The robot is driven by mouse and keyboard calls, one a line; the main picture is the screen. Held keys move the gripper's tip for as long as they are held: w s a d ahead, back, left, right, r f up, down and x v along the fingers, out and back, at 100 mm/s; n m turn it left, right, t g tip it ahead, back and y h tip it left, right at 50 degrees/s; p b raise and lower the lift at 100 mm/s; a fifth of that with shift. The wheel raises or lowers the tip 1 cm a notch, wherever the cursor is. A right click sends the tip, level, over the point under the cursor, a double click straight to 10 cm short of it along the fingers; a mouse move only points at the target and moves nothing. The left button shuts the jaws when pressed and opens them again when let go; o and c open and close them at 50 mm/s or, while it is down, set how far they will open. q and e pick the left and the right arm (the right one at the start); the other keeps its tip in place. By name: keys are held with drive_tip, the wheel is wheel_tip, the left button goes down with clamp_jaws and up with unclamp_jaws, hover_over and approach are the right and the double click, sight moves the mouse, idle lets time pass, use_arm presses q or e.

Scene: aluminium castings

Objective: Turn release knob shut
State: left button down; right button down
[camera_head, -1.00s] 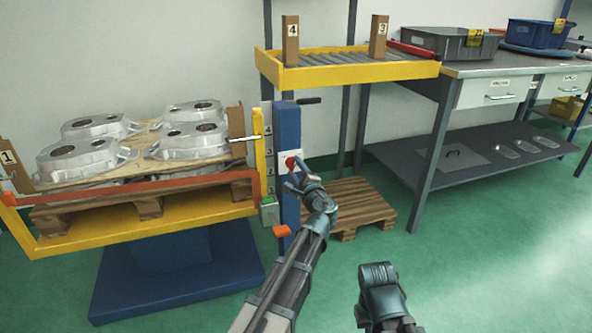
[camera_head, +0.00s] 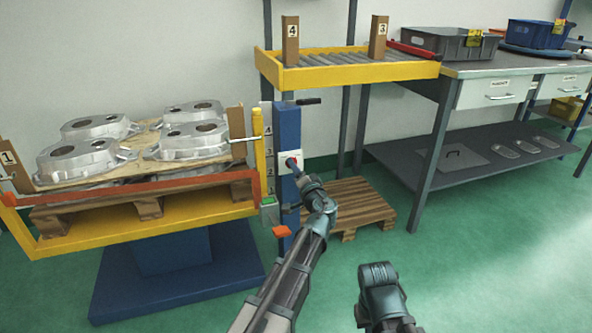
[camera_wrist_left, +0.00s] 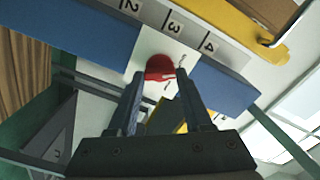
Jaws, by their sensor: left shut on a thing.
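The red release knob (camera_wrist_left: 160,67) sits on a white plate on the blue post (camera_head: 288,130). In the wrist view it lies between the fingertips of my left gripper (camera_wrist_left: 157,76), which is shut on it. In the head view, my left gripper (camera_head: 293,168) reaches the plate from the lower right and covers most of the knob. Part of my right arm shows at the bottom of the head view, but its gripper fingers are not visible.
A yellow lift table (camera_head: 140,238) left of the post bears a pallet with several aluminium castings (camera_head: 75,158). A number scale runs beside the post. An orange pedal-like part (camera_head: 282,232) and a wooden pallet (camera_head: 355,205) are near the post. A roller shelf (camera_head: 350,72) stands behind.

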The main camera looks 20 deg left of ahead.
use_arm(q)
drive_tip(key=shift+n, duration=1.3)
drive_tip(key=shift+c, duration=1.6)
unclamp_jaws()
drive_tip(key=v, duration=1.4)
